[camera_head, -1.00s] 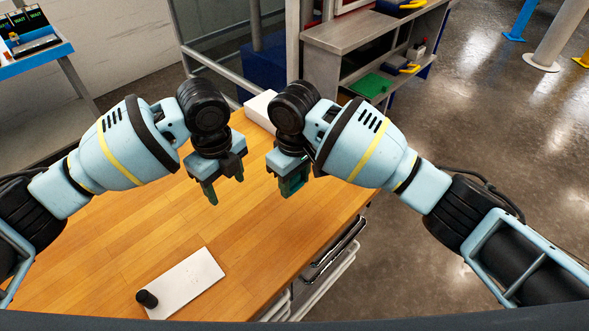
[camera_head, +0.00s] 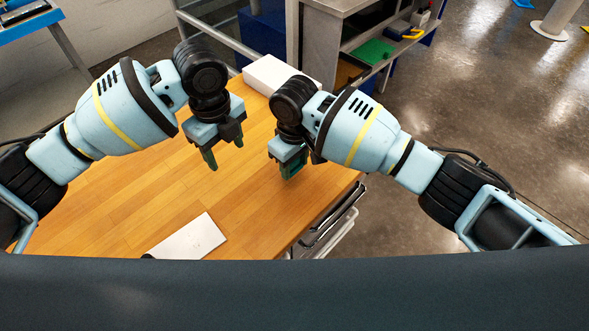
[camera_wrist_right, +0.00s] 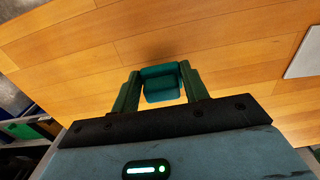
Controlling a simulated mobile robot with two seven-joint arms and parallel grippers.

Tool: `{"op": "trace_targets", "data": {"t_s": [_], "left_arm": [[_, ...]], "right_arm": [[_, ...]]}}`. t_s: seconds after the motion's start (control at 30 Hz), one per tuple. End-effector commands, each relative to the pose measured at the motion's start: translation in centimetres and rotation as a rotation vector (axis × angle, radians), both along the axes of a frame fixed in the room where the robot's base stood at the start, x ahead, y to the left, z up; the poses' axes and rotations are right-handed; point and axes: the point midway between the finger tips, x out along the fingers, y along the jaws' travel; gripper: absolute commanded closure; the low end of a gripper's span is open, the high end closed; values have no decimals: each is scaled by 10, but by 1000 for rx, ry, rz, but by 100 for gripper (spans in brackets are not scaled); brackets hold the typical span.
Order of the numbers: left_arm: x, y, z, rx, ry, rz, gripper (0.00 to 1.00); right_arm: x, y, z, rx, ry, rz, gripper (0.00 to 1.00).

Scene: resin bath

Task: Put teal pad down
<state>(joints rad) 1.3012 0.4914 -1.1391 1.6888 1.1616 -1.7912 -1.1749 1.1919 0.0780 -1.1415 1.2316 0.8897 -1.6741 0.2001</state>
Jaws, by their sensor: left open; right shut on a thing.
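The teal pad (camera_wrist_right: 162,84) is a small block between the two green fingers of my right gripper (camera_wrist_right: 161,95) in the right wrist view. In the head view, my right gripper (camera_head: 292,163) is shut on the pad, which is mostly hidden by the fingers. It is over the right part of the wooden table (camera_head: 245,205). The pad seems to be above the tabletop, but the gap is hard to judge. My left gripper (camera_head: 225,156) is open and empty over the table, to the left of the right one.
A white plate (camera_head: 190,240) lies near the table's front. A dark item at its corner is mostly hidden by my body. A white box (camera_head: 282,72) stands at the table's far end. A grey shelf (camera_head: 345,45) is beyond. The table's middle is clear.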

Motion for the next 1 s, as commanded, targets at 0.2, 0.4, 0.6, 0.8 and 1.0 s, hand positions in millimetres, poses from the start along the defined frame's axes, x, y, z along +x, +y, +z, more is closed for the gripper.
{"op": "trace_targets", "data": {"t_s": [0.2, 0.4, 0.6, 0.8, 1.0], "left_arm": [[0, 0, 0, 0, 0, 0, 42], [0, 0, 0, 0, 0, 0, 42], [0, 0, 0, 0, 0, 0, 42], [0, 0, 0, 0, 0, 0, 42], [0, 0, 0, 0, 0, 0, 42]], "right_arm": [[-1, 0, -29, -2, 2, 0, 81], [0, 0, -33, 0, 0, 1, 81], [0, 0, -35, -1, 1, 1, 81], [0, 0, -36, -1, 1, 1, 35], [0, 0, -36, -1, 1, 1, 34]]}}
